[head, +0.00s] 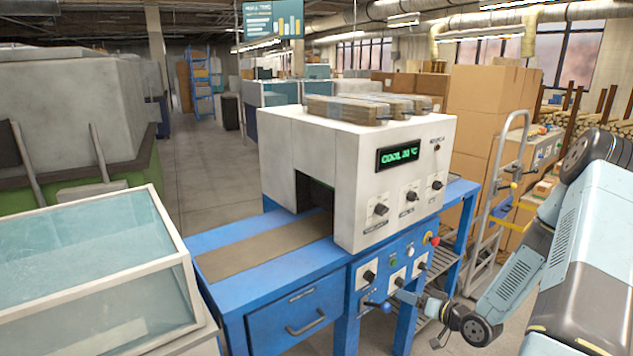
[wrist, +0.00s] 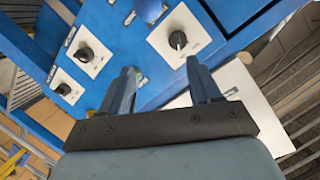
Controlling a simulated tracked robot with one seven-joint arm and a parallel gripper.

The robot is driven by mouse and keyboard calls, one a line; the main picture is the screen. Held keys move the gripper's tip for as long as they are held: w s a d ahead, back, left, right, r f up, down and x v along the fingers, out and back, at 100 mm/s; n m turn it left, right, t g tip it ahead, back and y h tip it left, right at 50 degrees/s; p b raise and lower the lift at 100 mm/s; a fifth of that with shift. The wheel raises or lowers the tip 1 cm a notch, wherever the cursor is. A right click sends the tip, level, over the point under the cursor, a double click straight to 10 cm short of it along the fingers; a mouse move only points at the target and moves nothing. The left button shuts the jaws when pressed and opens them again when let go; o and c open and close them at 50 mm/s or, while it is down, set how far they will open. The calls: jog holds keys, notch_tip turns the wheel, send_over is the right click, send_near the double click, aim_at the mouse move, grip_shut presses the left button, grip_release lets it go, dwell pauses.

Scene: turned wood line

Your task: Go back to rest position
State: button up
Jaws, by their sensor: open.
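My gripper (head: 408,297) is low at the front of the blue machine (head: 215,240), close to its control panel. In the wrist view my gripper (wrist: 161,70) has its two fingers spread, with nothing held between them. Behind the fingers is the blue panel with black knobs on white plates, one knob (wrist: 178,40) just above the right finger. A rounded blue part (wrist: 148,10) shows beyond the left finger. In the head view my arm comes in from the right edge. I cannot tell exactly how far the fingers are from the panel.
A white oven housing (head: 310,150) with a green display (head: 398,154) stands on the machine, with stacked boards (head: 360,107) on top. A hand truck (head: 497,200) and cardboard boxes (head: 490,95) stand behind my arm. A glass-topped case (head: 90,265) is at left.

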jog(key=w+d+r+n+g+h, duration=0.2)
jog(key=d+r+g+h, duration=0.15)
jog(key=r+h, duration=0.6)
jog(key=s+r+h, duration=0.1)
jog(key=s+r, duration=0.2)
jog(key=r, duration=0.5)
jog(key=s+r, duration=0.3)
jog(key=r, duration=0.4)
jog(key=s+a+r+g, duration=0.1)
jog(key=s+a+r, duration=0.2)
jog(key=s+r, duration=0.2)
jog(key=s+a+r+m+g+y, duration=0.1)
jog(key=s+a+r, duration=0.2)
jog(key=s, duration=0.8)
jog(key=s+a+r+m+g, duration=0.1)
jog(key=s+a+r, duration=0.2)
jog(key=s+r, duration=0.3)
jog(key=shift+s+a+r, duration=0.25)
jog(key=shift+s+r, duration=0.15)
jog(key=shift+s, duration=0.7)
